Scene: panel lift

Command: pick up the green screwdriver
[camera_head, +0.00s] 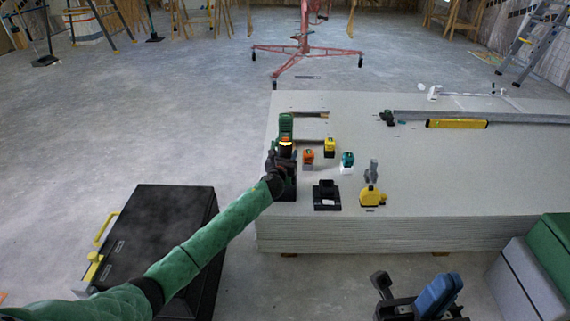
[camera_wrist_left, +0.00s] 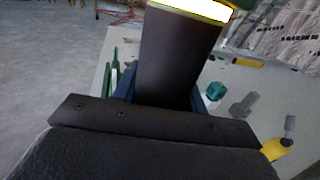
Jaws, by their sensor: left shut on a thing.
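The green screwdriver (camera_head: 286,122) is a power tool with a green body and a dark handle, at the left end of the panel stack. My left gripper (camera_head: 283,158) is shut around its handle. In the left wrist view the dark handle (camera_wrist_left: 178,60) stands between the blue fingers, with a bright yellow band and some green at the top. The fingers hide part of the handle. I cannot tell whether the tool is clear of the surface. My right gripper (camera_head: 416,286) is open and empty, in front of the stack.
The panel stack (camera_head: 400,229) carries an orange tool (camera_head: 308,157), a yellow tool (camera_head: 330,147), a teal tool (camera_head: 347,160), a black holder (camera_head: 327,195), a yellow tape measure (camera_head: 372,196) and a yellow level (camera_head: 456,123). A black case (camera_head: 165,225) stands left. A red stand (camera_head: 302,48) is behind.

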